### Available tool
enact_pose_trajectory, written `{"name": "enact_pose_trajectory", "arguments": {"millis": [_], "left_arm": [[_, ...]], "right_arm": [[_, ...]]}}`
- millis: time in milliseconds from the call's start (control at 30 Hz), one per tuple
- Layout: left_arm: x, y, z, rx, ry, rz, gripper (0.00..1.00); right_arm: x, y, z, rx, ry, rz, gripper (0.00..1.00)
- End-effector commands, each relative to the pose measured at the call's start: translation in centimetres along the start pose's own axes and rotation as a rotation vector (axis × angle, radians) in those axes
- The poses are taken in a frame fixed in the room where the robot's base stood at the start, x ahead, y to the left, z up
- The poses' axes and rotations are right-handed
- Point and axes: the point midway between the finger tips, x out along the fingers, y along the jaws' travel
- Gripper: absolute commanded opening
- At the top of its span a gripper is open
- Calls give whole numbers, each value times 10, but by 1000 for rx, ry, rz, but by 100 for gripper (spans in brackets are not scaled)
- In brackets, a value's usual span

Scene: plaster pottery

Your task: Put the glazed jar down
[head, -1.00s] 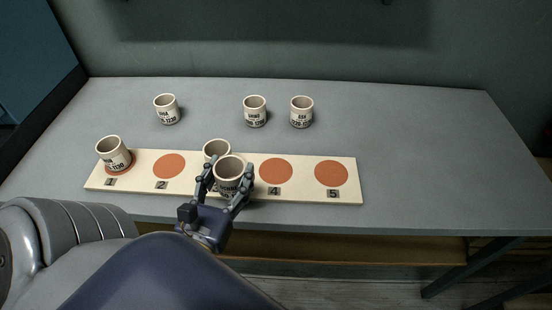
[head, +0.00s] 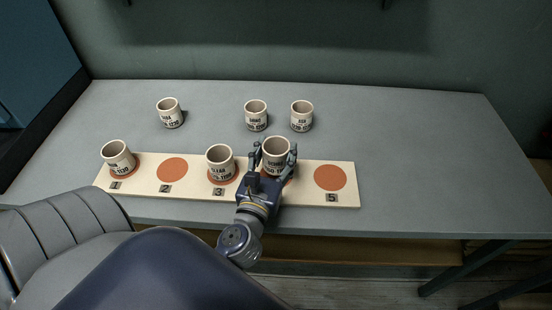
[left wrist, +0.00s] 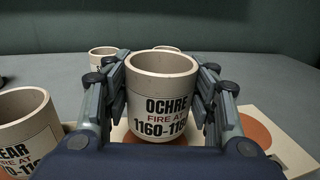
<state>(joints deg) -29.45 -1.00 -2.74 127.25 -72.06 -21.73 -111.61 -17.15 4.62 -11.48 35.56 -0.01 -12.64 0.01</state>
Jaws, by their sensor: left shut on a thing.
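The held jar (head: 276,147) is a cream cup-shaped pot, upright, with its open mouth up. In the left wrist view the jar (left wrist: 160,85) reads OCHRE, FIRE AT 1160 and more. My left gripper (head: 274,153) is shut on it, a finger on each side. The jar is over the fourth orange spot of the cream numbered board (head: 345,200). The spot (left wrist: 256,132) shows partly beside it in the left wrist view. I cannot tell whether the jar's base touches the board. My right gripper is not in view.
A jar marked CLEAR (head: 220,166) stands on spot 3, close to the left, and another jar (head: 118,158) on spot 1. Spot 2 (head: 172,170) and spot 5 (head: 330,178) are bare. Three jars (head: 170,113) (head: 256,116) (head: 302,116) stand farther back on the grey table (head: 420,150).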

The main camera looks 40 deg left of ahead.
Motion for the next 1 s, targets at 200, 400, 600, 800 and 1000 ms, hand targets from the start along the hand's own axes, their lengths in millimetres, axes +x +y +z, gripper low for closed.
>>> {"name": "enact_pose_trajectory", "arguments": {"millis": [200,400,600,800,1000], "left_arm": [[1,-1,-19,1,2,1,25],[1,-1,-38,0,1,1,25],[1,-1,-35,0,0,0,25],[1,-1,-39,0,1,0,62],[1,-1,-39,0,1,0,73]], "right_arm": [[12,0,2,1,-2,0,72],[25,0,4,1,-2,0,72],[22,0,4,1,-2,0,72],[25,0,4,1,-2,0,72],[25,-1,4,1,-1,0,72]]}}
